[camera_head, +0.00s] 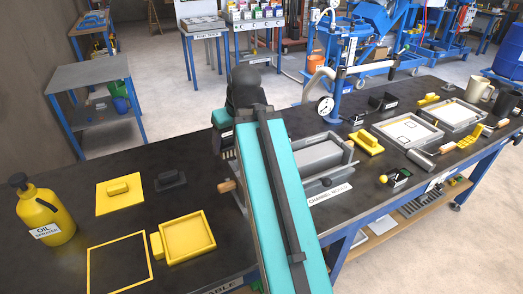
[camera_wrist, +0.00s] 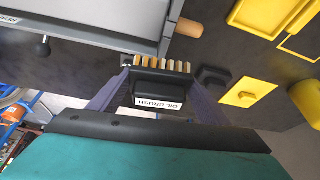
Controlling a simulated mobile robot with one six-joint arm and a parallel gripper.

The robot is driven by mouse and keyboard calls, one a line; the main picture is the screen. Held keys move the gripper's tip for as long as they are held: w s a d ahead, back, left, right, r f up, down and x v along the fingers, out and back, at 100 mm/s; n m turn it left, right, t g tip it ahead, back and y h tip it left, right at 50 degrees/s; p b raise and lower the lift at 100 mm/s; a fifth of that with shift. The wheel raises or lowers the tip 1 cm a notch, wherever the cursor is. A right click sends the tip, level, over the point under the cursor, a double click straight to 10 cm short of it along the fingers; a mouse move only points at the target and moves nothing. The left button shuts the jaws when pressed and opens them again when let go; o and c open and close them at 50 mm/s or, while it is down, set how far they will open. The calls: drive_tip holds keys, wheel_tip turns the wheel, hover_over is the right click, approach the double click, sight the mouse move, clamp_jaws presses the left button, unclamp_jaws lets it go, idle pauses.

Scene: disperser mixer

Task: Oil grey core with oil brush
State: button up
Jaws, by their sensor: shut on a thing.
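In the wrist view, my gripper (camera_wrist: 160,80) is shut on the oil brush (camera_wrist: 160,103), a black block with a white label and a row of pale tan bristles. A small dark grey piece with a raised block, which looks like the grey core (camera_head: 171,180), lies on the black bench beside a yellow plate. It also shows in the wrist view (camera_wrist: 213,76), to the right of the brush and apart from it. I cannot tell if it has oil on it.
The grey channel mould (camera_head: 318,155) stands right of my arm, with a wooden handle (camera_head: 227,186) at its left. A yellow plate (camera_head: 119,203), a yellow tray (camera_head: 187,237) and the oil sprayer (camera_head: 46,215) are on the left. Several mould parts crowd the bench's right.

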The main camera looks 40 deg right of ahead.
drive_tip(key=s+d+b, duration=0.3)
drive_tip(key=s+d, duration=0.2)
drive_tip(key=d, duration=0.1)
drive_tip(key=shift+s, duration=0.25)
drive_tip(key=shift+d, duration=0.1)
